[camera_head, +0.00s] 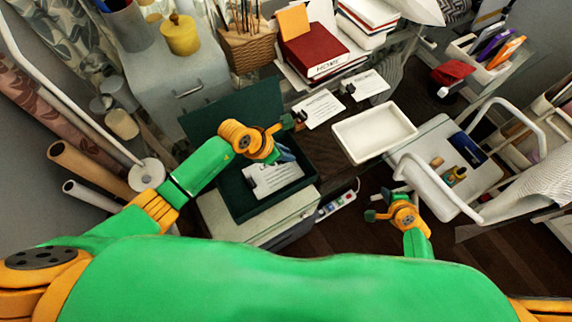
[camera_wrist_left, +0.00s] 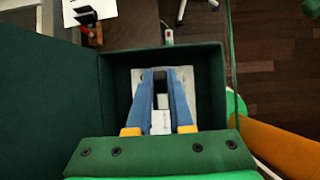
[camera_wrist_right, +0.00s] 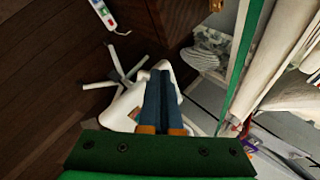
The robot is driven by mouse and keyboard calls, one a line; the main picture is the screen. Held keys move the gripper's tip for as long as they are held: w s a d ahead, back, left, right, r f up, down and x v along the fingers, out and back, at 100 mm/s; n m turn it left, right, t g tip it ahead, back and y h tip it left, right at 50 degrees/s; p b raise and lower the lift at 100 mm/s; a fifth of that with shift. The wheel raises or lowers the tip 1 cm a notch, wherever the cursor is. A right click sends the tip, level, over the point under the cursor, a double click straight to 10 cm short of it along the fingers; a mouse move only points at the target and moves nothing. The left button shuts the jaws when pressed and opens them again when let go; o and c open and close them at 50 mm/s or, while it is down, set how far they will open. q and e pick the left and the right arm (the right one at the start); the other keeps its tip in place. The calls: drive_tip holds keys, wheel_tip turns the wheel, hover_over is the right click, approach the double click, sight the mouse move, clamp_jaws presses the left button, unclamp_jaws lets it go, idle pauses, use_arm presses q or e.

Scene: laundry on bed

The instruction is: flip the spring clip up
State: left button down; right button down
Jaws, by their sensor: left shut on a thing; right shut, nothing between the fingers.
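The spring clip (camera_wrist_left: 160,76) looks to be the small dark thing between the fingertips of my left gripper in the left wrist view. The blue fingers hide its sides. My left gripper (camera_head: 286,154) is shut on it, above the open dark green box (camera_head: 236,198). A white card (camera_head: 275,180) with print lies in that box, with a dark piece on its left edge. Which way up the held clip is, I cannot tell. My right gripper (camera_wrist_right: 159,88) is shut and empty, in front of the white chair in the right wrist view.
The box's lid (camera_head: 225,105) stands open behind it. A white tray (camera_head: 375,133) and two cards (camera_head: 318,108) with black clips lie right of the box. A white chair (camera_head: 440,165) holds several small items. A power strip (camera_head: 337,205) lies on the floor.

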drive_tip(key=w+d+r+m+t, duration=0.45)
drive_tip(key=w+r+m, duration=0.5)
drive_tip(key=r, duration=0.35)
drive_tip(key=s+a+y, duration=0.1)
drive_tip(key=a+y, duration=0.1)
drive_tip(key=a, duration=0.3)
drive_tip(key=s+a+m+g+y, duration=0.1)
drive_tip(key=a, duration=0.5)
drive_tip(key=s+a+r+m+g+y, duration=0.1)
drive_tip(key=a+y, duration=0.1)
drive_tip(key=a, duration=0.4)
drive_tip(key=shift+s+y, duration=0.3)
drive_tip(key=shift+m+g+y, duration=0.45)
drive_tip(key=shift+g+y, duration=0.1)
drive_tip(key=shift+y, duration=0.25)
drive_tip(key=s+a, duration=0.2)
drive_tip(key=a, duration=0.1)
drive_tip(key=s+a+r, duration=0.1)
drive_tip(key=a, duration=0.1)
drive_tip(key=shift+a, duration=0.2)
drive_tip(key=s+a+r+m+g+y, duration=0.1)
drive_tip(key=s+a+g+y, duration=0.15)
drive_tip(key=s+a, duration=0.4)
drive_tip(key=shift+g+h, duration=0.25)
drive_tip(key=shift+h, duration=0.2)
drive_tip(key=x, duration=0.9)
drive_tip(key=shift+a+f, duration=0.2)
